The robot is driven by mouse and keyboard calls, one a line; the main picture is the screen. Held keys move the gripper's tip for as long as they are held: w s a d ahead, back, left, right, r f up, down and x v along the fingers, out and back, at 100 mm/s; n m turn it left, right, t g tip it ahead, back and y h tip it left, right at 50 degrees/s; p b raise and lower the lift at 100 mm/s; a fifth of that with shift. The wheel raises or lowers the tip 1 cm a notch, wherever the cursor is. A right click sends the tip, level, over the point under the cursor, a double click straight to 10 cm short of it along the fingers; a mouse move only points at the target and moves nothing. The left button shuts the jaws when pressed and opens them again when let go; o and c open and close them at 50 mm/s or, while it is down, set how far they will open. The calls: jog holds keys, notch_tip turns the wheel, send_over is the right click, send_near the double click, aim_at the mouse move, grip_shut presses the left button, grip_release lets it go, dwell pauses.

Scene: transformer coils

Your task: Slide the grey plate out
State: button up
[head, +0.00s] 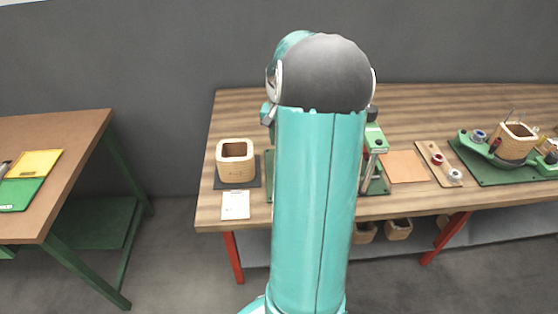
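My own teal arm with its dark rounded joint fills the middle of the head view and hides part of the wooden bench (210,205). My gripper does not show. A dark grey plate (221,184) lies on the bench left of my arm, under a tan square coil (236,165) with an open centre. Behind my arm stands a green fixture (374,140) with upright posts; only its edges show, so I cannot tell whether another grey plate is in it.
A white paper (235,205) lies near the bench's front left. To the right are an orange-brown sheet (405,167), a board with small spools (440,165) and a green base (500,172) carrying another coil (515,145). A separate table (70,130) stands left, with floor between.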

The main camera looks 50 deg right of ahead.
notch_tip(320, 180, down, 10)
jog(key=shift+s, duration=0.15)
jog(key=shift+c, duration=0.5)
grip_shut()
